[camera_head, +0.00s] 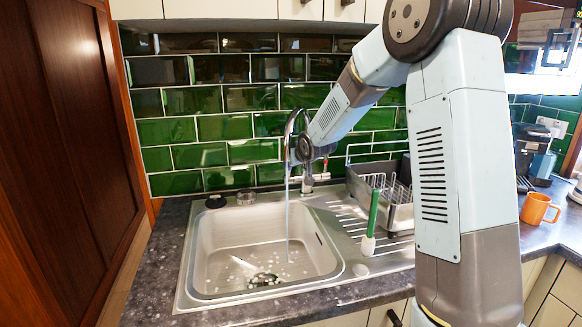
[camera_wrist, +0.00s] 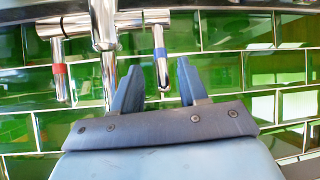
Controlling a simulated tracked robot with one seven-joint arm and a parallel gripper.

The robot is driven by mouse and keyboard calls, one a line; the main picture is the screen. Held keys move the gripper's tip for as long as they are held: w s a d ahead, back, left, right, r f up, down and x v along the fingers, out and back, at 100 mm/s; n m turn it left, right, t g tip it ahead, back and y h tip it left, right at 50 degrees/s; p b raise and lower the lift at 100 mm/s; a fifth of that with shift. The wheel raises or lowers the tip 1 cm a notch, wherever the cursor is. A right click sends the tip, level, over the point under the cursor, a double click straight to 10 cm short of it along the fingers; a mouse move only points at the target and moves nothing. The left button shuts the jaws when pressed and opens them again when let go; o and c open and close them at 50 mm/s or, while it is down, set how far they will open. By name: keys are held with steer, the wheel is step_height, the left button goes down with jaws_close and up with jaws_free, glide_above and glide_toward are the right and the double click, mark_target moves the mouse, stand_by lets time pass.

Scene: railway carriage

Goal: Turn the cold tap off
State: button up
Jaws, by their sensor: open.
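The chrome tap (camera_head: 291,128) stands behind the sink, and a thin stream of water (camera_head: 287,220) runs from its spout into the basin. In the wrist view, the tap body (camera_wrist: 104,35) has a lever with a red band (camera_wrist: 59,75) on the left and the cold lever with a blue band (camera_wrist: 160,60) on the right. Both levers hang down in that picture. My gripper (camera_wrist: 160,66) is open, with one finger on each side of the blue-banded lever. I cannot tell whether either finger touches it. In the head view, my wrist hides most of the gripper and levers.
The sink (camera_head: 207,250) is set in a dark worktop. A dish rack (camera_head: 395,205) and a green-handled brush (camera_head: 372,215) stand right of the basin. An orange mug (camera_head: 538,209) is farther right. Green tiles (camera_head: 220,128) form the wall close behind the tap.

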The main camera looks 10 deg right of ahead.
steer(key=shift+v, duration=1.2)
